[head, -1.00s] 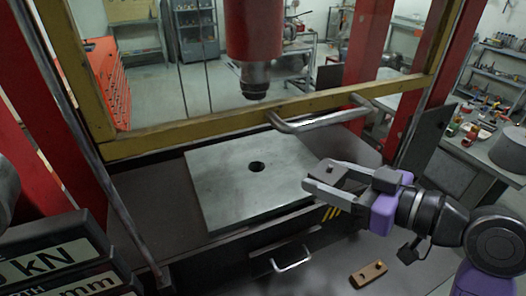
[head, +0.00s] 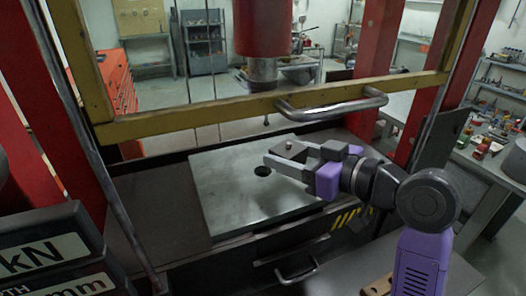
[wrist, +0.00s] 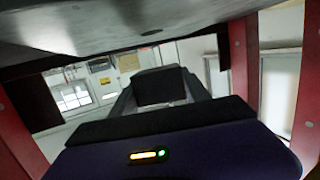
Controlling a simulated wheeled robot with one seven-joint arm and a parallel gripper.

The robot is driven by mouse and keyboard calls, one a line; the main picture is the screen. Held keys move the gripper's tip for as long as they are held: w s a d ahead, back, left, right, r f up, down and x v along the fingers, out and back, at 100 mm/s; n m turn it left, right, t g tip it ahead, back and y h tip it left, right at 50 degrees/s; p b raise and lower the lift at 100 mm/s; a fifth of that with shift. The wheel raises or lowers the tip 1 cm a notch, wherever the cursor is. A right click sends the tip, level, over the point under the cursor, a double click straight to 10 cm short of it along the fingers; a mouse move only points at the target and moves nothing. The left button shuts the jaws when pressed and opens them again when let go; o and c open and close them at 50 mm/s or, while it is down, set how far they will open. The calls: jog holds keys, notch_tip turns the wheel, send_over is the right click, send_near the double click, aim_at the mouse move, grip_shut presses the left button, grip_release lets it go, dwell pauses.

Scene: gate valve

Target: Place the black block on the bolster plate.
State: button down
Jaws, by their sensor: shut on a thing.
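The bolster plate (head: 225,195) is a flat grey metal slab on the press bed, with a round dark hole right of its middle. My gripper (head: 284,158) is shut on the black block (head: 290,149), a dark flat piece with a small knob on top. It holds the block over the plate's right part, up and right of the hole in the picture. A shadow falls on the plate below. The block (wrist: 160,87) shows between the fingers in the wrist view, with a grey surface across the top. The gap between block and plate is hard to judge.
A drawer handle (head: 297,272) is below the plate. The plate's left half is bare.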

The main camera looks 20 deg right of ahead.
jog(key=f+p+x, duration=0.1)
jog(key=p+x, duration=0.1)
jog(key=x, duration=0.5)
jog(key=shift+f, duration=0.45)
jog(key=shift+f, duration=0.4)
jog(key=shift+f, duration=0.1)
